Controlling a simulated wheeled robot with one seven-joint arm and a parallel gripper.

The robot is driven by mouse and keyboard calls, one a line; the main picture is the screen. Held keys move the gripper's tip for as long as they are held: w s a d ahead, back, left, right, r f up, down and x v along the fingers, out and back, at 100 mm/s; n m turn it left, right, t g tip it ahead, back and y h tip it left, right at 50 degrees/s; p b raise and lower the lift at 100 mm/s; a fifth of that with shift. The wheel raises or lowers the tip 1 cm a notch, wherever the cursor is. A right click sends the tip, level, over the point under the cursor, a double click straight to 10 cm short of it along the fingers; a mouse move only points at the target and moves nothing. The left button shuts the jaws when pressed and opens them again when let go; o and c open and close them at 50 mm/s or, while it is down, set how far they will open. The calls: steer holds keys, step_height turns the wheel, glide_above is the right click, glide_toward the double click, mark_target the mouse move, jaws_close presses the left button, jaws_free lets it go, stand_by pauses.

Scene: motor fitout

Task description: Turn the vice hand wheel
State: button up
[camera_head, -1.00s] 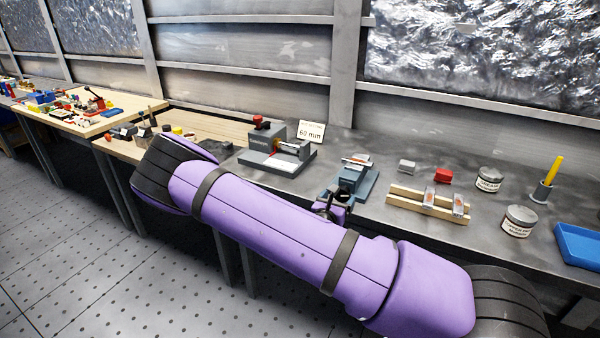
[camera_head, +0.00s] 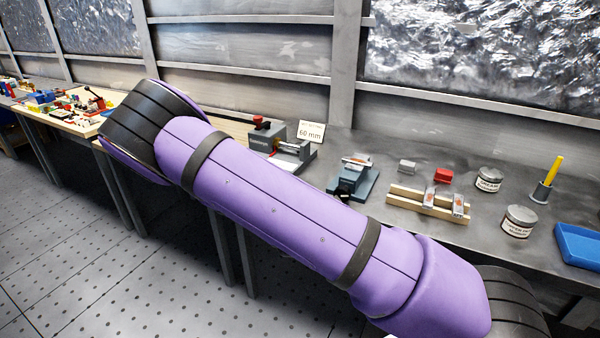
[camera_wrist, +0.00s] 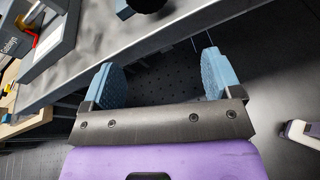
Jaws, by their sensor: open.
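The small blue-grey vice (camera_head: 353,178) stands near the front edge of the grey bench in the head view. The head view does not show the gripper.
A grey fixture (camera_head: 283,148) with a red knob stands left of the vice, by a "60 mm" sign (camera_head: 311,131). To the right are a wooden rack (camera_head: 428,202), a red block (camera_head: 443,175), tins (camera_head: 518,221) and a blue tray (camera_head: 580,245). The bench edge (camera_wrist: 75,82) runs close to the gripper.

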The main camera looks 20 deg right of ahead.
steer(key=s+a+r+m+g+y, duration=0.1)
steer(key=a+r+m+y, duration=0.4)
steer(key=r, duration=0.5)
steer(key=s+a+r+m+g+y, duration=0.2)
steer(key=a+r+m+y, duration=0.3)
steer(key=r, duration=0.6)
steer(key=shift+s+m+y, duration=0.9)
steer(key=shift+m+y, duration=0.5)
steer(key=shift+m, duration=0.5)
steer(key=shift+a, duration=0.1)
